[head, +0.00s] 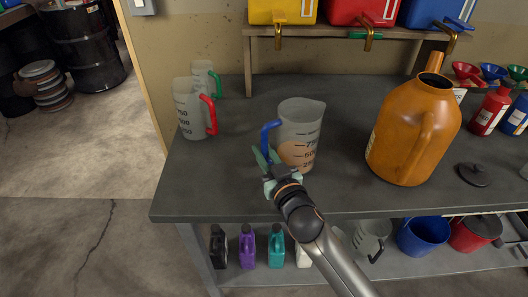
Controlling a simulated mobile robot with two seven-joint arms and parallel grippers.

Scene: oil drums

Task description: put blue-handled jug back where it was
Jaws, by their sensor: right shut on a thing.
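The blue-handled jug (301,127) is a clear measuring jug with dark markings and an orange-tan patch low on its side. It stands upright at the middle of the dark bench, and I cannot tell whether its base touches the top. My right gripper (266,160) is shut on the jug's blue handle (267,139), near its lower end. The red-handled jug (190,108) and the green-handled jug (203,77) stand at the bench's back left. My left gripper is not in view.
A large orange jug (402,135) stands right of the blue-handled jug. Yellow, red and blue containers with brass taps sit on a rack (350,33) behind. Bottles and funnels are at the right. The bench (235,188) is clear left of the gripper.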

